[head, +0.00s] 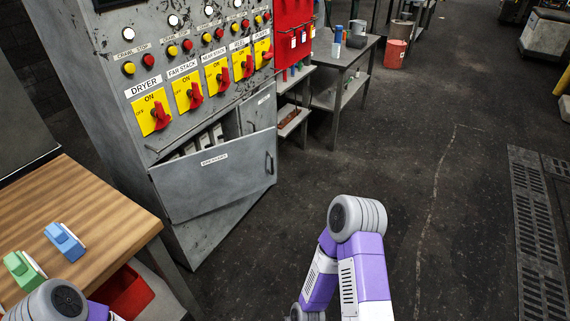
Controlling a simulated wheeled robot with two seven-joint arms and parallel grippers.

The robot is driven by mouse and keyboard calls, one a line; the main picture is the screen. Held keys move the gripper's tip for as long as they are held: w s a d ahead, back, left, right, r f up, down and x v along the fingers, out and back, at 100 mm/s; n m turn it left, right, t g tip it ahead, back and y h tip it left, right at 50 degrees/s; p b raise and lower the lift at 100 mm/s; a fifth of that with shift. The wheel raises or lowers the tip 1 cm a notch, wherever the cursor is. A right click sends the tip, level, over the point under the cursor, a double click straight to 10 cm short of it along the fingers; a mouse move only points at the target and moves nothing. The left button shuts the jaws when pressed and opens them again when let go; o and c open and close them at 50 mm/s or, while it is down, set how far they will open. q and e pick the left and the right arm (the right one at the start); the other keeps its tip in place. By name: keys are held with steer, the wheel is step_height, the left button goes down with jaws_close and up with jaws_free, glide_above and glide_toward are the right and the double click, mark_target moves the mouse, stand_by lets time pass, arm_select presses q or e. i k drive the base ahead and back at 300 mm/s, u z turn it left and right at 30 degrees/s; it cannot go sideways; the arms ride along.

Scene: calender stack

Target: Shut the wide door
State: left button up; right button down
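The wide door (215,178) is a grey metal panel with a label and a dark handle near its right edge. It is low on the front of the grey control cabinet (110,70). It stands open, swung out from the cabinet, and part of the interior shows above its top edge. A narrower grey panel (258,109) with a small label is behind it at the upper right. My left arm shows at the bottom left and my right arm at the bottom centre, both apart from the door. Neither gripper is in view.
A wooden table (100,205) at the left carries a green object (22,268) and a blue object (65,242). A red bin (125,292) is below it. A grey bench (345,60) stands beyond the cabinet. The dark floor right of the door is clear.

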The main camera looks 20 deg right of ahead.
mark_target(191, 185)
steer(key=z, duration=0.8)
steer(key=i, duration=1.35)
steer(key=u, duration=0.25)
